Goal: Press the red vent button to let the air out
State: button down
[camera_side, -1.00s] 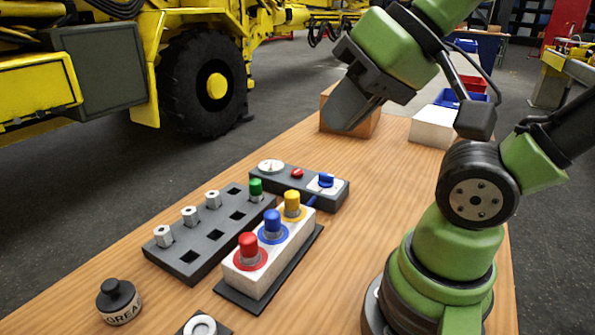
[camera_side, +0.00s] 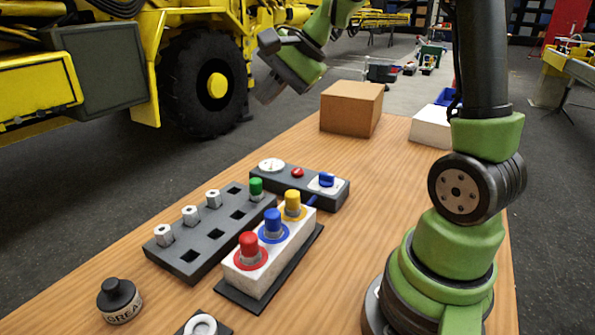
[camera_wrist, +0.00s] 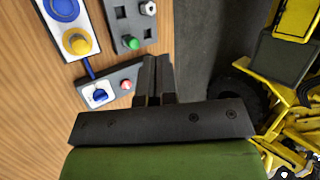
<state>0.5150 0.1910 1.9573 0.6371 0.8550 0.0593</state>
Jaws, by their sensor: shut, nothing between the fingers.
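The red vent button (camera_side: 297,173) sits on a dark grey panel (camera_side: 335,198), between a round white gauge (camera_side: 271,166) and a blue knob (camera_side: 326,180) on a white plate. In the wrist view the red button (camera_wrist: 126,86) shows just left of my fingers, and the blue knob (camera_wrist: 100,96) lies further left. The gauge is hidden there, behind my fingers. My gripper (camera_wrist: 158,62) is shut and empty. In the side view my gripper (camera_side: 268,92) is high above the table's far left edge, well clear of the panel.
A white block (camera_side: 272,262) with red, blue and yellow capped fittings stands in front of the panel. A grey rack (camera_side: 212,240) holds white nuts and a green-capped fitting. A grease pot (camera_side: 119,300) is at front left. A cardboard box (camera_side: 351,108) and white box (camera_side: 431,127) stand behind.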

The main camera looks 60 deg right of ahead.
jog(key=w+d+f+m, duration=0.3)
jog(key=d+f+m, duration=0.25)
jog(key=d, duration=0.35)
jog(key=m+t+h, duration=0.1)
jog(key=m+t, duration=0.1)
jog(key=m, duration=0.2)
send_over(298, 171)
notch_tip(298, 171, down, 6)
jog(key=shift+a+n, duration=0.1)
jog(key=shift+n, duration=0.15)
jog(key=shift+f, duration=4.45)
jog(key=shift+f, duration=0.15)
jog(key=shift+f, duration=0.25)
